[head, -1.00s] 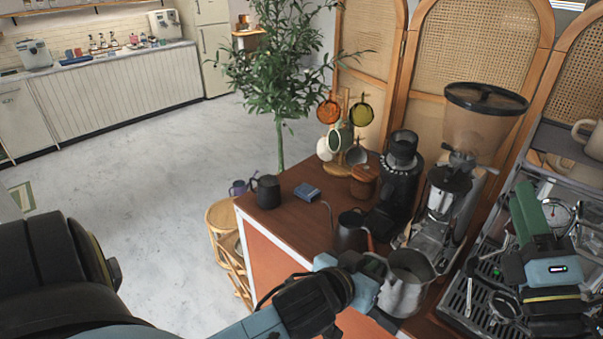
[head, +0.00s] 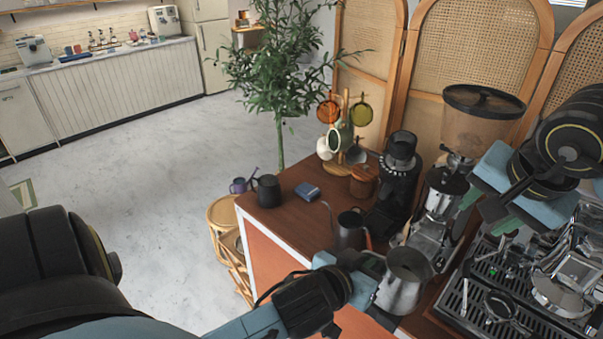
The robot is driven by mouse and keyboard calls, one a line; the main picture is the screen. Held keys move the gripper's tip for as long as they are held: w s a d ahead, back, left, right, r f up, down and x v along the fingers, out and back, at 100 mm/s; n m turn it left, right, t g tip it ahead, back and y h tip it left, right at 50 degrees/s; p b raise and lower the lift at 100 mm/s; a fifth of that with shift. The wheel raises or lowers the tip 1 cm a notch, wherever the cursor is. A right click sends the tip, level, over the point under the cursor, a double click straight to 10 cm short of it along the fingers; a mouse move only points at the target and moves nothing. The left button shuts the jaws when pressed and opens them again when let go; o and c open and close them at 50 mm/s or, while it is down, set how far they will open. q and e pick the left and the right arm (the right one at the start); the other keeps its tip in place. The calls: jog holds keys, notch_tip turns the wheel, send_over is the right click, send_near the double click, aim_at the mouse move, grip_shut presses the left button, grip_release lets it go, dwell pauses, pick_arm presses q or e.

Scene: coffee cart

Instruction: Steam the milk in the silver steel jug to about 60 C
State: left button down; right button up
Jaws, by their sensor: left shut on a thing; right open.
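The silver steel jug (head: 402,283) is upright at the front of the cart, its open top facing up. My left gripper (head: 372,275) is shut on the jug at its left side. What is inside the jug is not clear. My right gripper (head: 497,207) is open and empty, raised in front of the espresso machine (head: 462,302) and covering part of its front. The steam wand cannot be made out clearly behind my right arm.
A grinder with a large hopper (head: 480,118), a black grinder (head: 400,175) and a dark gooseneck kettle (head: 350,230) stand behind the jug. A black mug (head: 266,190) and a small blue box (head: 307,191) sit on the cart's far left. A portafilter (head: 500,306) lies on the drip tray.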

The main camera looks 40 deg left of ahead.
jog(key=w+d+r+t+h, duration=0.2)
jog(key=w+d+r+h, duration=0.1)
jog(key=d, duration=0.1)
pick_arm(q)
jog(key=shift+f+b, duration=1.65)
pick_arm(e)
jog(key=x, duration=0.7)
jog(key=shift+d+n, duration=0.25)
jog(key=shift+n, duration=0.05)
jog(key=shift+r, duration=0.1)
pick_arm(q)
jog(key=s+d+f+n+g+y, duration=0.1)
jog(key=s+d+f+g, duration=0.15)
jog(key=d+f, duration=0.3)
jog(key=s+d+f+g, duration=0.2)
jog(key=s+d+f, duration=0.2)
jog(key=d, duration=0.3)
jog(key=shift+w+f, duration=1.25)
jog(key=shift+w, duration=2.55)
jog(key=w+r, duration=0.7)
jog(key=w, duration=0.1)
jog(key=shift+a+r, duration=0.35)
jog(key=shift+a, duration=0.1)
